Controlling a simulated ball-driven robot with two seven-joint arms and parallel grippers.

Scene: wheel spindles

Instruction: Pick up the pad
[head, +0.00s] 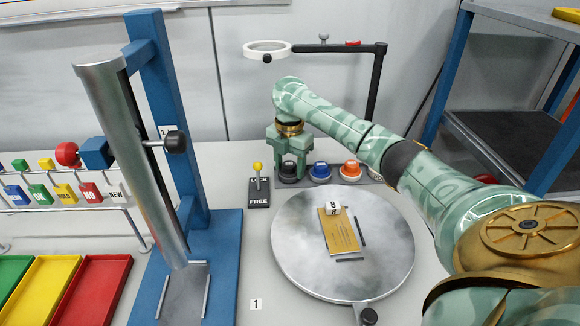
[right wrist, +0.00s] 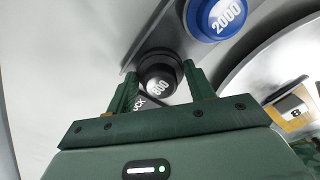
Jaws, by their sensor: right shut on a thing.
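A black round pad marked 800 (head: 289,170) stands at the left end of a dark rack on the table. It shows in the right wrist view (right wrist: 158,76) between the two green fingers. My right gripper (head: 289,168) points down with a finger on each side of this pad and is shut on it. The pad appears to be still at its place in the rack. A blue pad marked 2000 (right wrist: 219,17) and an orange pad (head: 350,170) stand to its right. My left gripper is not in view.
A round metal turntable (head: 300,270) carries a gold plate tagged 8 (head: 342,232). A LOCK/FREE lever (head: 258,185) stands left of the rack. A blue stand with a metal cylinder (head: 135,170) rises at left. A ring lamp arm (head: 325,48) stands behind.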

